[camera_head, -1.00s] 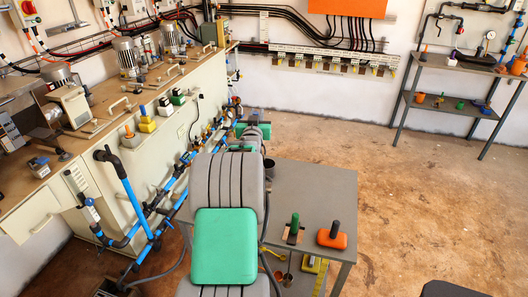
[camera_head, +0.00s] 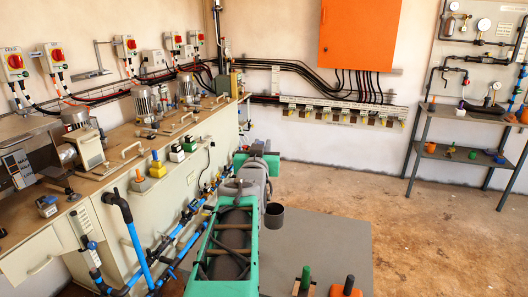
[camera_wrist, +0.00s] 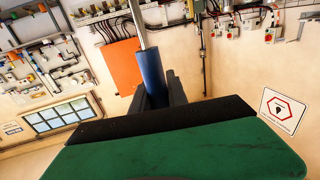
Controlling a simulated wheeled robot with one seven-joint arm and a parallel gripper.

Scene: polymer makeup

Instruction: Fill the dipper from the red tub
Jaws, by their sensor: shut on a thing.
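In the wrist view my gripper (camera_wrist: 156,90) is shut on the blue handle (camera_wrist: 151,68) of the dipper. A thin pale rod runs on from the handle. In the head view a dark grey cup (camera_head: 274,217), which looks like the dipper's bowl, is beside the end of my arm, above the grey table. Its inside cannot be seen, and my own arm hides my gripper there. I cannot make out a clearly red tub. A small orange tub (camera_head: 524,116) is on the rack at the far right.
The grey table (camera_head: 330,245) carries a green-handled tool (camera_head: 305,279) and an orange block with a dark handle (camera_head: 346,288) at its front. A long bench (camera_head: 165,185) with blue pipes runs along the left. The rack's lower shelf (camera_head: 480,157) holds small items. Floor between is clear.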

